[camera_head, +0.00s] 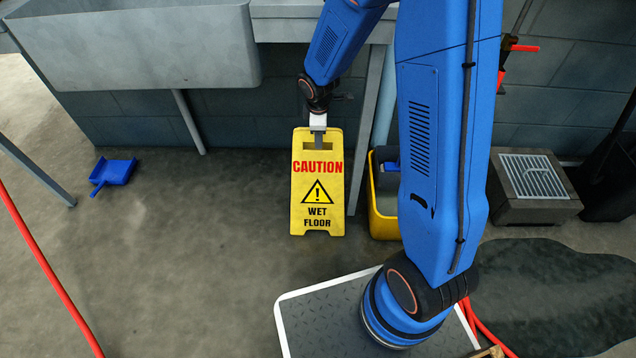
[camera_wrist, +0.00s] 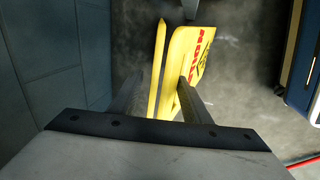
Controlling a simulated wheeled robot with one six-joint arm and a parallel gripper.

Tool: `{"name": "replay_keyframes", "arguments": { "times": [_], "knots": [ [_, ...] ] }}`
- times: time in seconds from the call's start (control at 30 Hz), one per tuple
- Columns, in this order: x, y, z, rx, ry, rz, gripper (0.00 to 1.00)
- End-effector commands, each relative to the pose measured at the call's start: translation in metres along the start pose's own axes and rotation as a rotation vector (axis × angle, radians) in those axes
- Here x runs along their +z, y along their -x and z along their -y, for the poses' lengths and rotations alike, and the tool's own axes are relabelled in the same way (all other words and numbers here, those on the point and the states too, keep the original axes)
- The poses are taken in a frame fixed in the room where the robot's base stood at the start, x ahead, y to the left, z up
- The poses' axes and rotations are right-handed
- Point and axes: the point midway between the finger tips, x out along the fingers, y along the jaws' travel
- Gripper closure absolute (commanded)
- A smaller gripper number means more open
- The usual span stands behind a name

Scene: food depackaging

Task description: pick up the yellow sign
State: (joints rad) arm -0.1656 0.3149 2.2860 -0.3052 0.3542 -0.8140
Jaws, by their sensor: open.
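In the wrist view the sign (camera_wrist: 182,48) shows as two yellow panels with a narrow gap. My gripper (camera_wrist: 160,92) is open there, its dark fingers on either side of the panels' near ends. I cannot tell whether either finger touches the sign.
A yellow bucket (camera_head: 383,226) stands close to the sign's right, beside a table leg (camera_head: 364,130). A grey sink (camera_head: 140,50) hangs above to the left. A blue dustpan (camera_head: 113,172) lies at the left. A grated box (camera_head: 532,187) stands at the right.

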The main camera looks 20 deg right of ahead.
Motion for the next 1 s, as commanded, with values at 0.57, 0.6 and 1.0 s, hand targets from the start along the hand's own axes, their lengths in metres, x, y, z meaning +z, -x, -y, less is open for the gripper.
{"name": "replay_keyframes", "arguments": {
  "times": [0.57, 0.6, 1.0],
  "knots": [
    [-0.0002, -0.0051, -0.0004, 0.001, 0.0, -0.001, 1.0],
    [-0.0002, -0.005, -0.0005, 0.001, 0.0, -0.001, 1.0],
    [-0.0003, -0.0048, -0.0007, 0.002, 0.0, -0.001, 1.0]
  ]
}}
